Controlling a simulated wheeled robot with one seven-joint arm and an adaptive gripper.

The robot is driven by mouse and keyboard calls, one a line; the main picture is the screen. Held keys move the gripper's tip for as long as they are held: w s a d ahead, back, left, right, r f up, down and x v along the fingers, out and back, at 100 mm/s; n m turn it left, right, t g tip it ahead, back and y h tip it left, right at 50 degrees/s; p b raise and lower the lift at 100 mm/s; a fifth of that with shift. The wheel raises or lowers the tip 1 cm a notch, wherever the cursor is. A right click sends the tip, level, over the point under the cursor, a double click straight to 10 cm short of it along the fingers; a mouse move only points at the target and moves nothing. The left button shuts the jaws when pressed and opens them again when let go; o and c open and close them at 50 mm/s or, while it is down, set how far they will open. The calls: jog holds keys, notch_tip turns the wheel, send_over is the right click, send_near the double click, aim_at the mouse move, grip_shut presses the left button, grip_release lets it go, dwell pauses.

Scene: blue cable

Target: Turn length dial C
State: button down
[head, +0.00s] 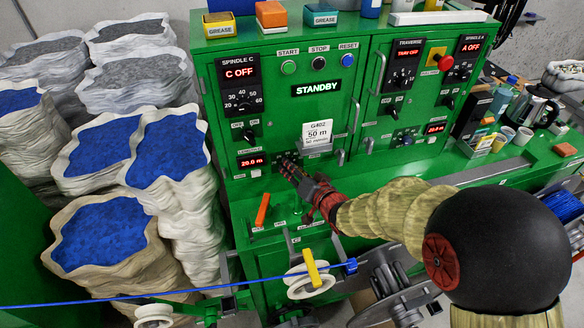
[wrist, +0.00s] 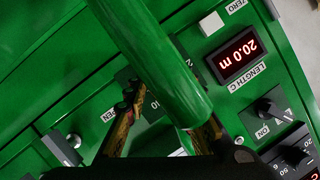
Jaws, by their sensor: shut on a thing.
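The LENGTH C readout (head: 252,161) shows red 20.0 m on the green panel. It also shows upside down in the wrist view (wrist: 237,55). My gripper (head: 286,166) is at the panel just right of this readout, covering the length dial C spot in the head view. In the wrist view my gripper (wrist: 166,122) has its fingers around the dial's place, shut on it. A piece of dial scale with a 10 (wrist: 154,104) shows between the fingers. The dial knob is mostly hidden by a green bar and the fingers.
The green bar (wrist: 155,60) crosses close in front of the wrist camera. The SPINDLE C panel (head: 240,85) reads C OFF above. An orange-handled tool (head: 262,209) is below left. A blue cable (head: 180,292) runs lower down.

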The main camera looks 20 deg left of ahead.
dwell(0.4)
jog(key=c, duration=1.6)
grip_release()
jog(key=shift+o, duration=0.5)
jog(key=v, duration=1.2)
jog(key=shift+f, duration=0.2)
jog(key=shift+d, duration=0.1)
